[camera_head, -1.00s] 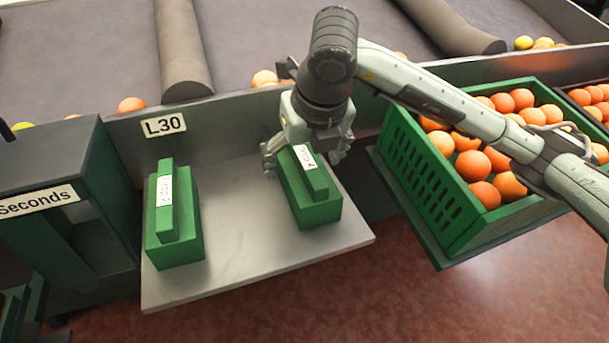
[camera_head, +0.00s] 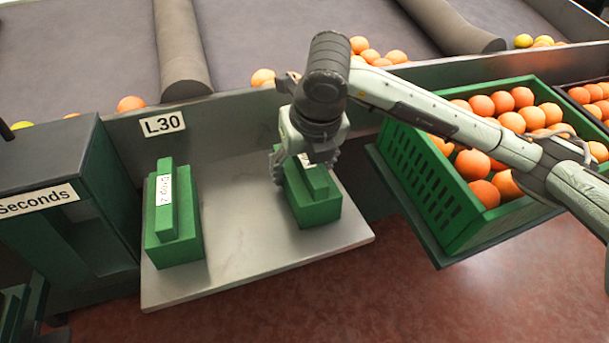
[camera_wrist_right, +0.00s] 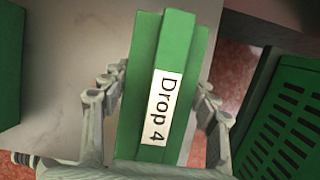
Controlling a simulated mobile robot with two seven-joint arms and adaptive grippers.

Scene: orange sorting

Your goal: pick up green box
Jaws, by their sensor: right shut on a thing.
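Two green boxes with raised ridges stand on the grey shelf (camera_head: 235,250). My right gripper (camera_head: 303,168) is over the right-hand green box (camera_head: 318,210) in the head view. In the right wrist view this box (camera_wrist_right: 190,60) carries a white label reading "Drop 4", and the fingers of my right gripper (camera_wrist_right: 160,100) lie along both its sides, shut on it. The box appears to rest on the shelf. The other green box (camera_head: 175,245) stands apart to the left, labelled "Drop 2". My left gripper is out of view.
A green crate of oranges (camera_head: 430,190) stands right of the shelf. A dark cabinet labelled "Seconds" (camera_head: 60,150) is at the left. A grey wall labelled "L30" (camera_head: 235,115) rises behind the shelf. The shelf between the boxes is clear.

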